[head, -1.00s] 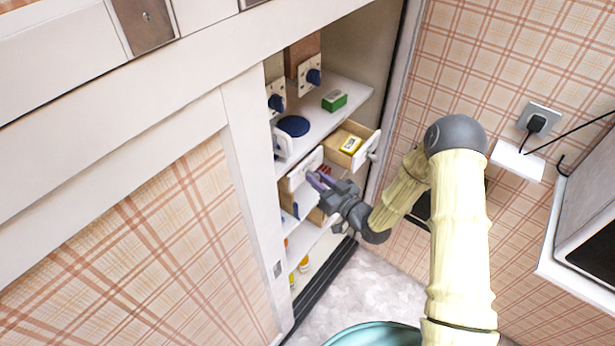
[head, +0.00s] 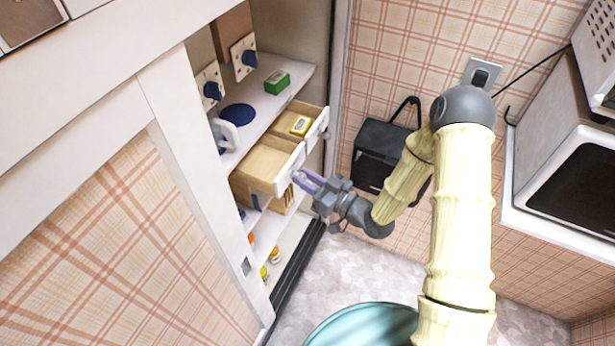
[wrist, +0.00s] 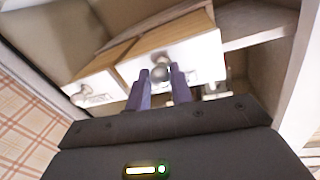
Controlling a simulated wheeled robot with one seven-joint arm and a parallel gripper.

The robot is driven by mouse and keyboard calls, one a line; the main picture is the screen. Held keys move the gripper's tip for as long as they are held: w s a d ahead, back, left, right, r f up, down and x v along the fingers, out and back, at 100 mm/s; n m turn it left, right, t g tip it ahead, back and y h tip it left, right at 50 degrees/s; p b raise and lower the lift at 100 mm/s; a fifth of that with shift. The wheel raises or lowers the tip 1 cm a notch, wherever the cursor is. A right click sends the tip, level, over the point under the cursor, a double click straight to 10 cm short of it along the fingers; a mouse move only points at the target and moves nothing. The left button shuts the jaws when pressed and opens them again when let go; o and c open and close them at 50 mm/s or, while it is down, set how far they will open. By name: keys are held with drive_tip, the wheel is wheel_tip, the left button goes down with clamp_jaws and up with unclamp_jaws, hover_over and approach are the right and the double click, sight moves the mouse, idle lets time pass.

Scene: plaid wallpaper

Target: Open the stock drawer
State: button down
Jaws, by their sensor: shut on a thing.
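Two wooden drawers with white fronts sit side by side under a cupboard shelf, both pulled out. The nearer drawer (head: 265,160) looks empty inside; its white front shows in the wrist view (wrist: 200,58). My gripper (head: 305,180) is at that front, its purple fingers shut on the round knob (wrist: 160,70). No label tells which is the stock drawer.
The shelf above bears a green box (head: 278,82), a blue disc (head: 237,115) and a white mug (head: 224,132). Small bottles (head: 274,255) stand on the lower shelf. A black box-like thing (head: 375,150) is by the wall behind my arm. A white-framed unit (head: 560,150) stands at right.

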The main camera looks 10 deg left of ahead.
drive_tip(key=c, duration=1.3)
unclamp_jaws()
drive_tip(key=shift+o, duration=0.2)
drive_tip(key=b+v, duration=0.3)
drive_tip(key=v, duration=1.4)
drive_tip(key=shift+d, duration=0.2)
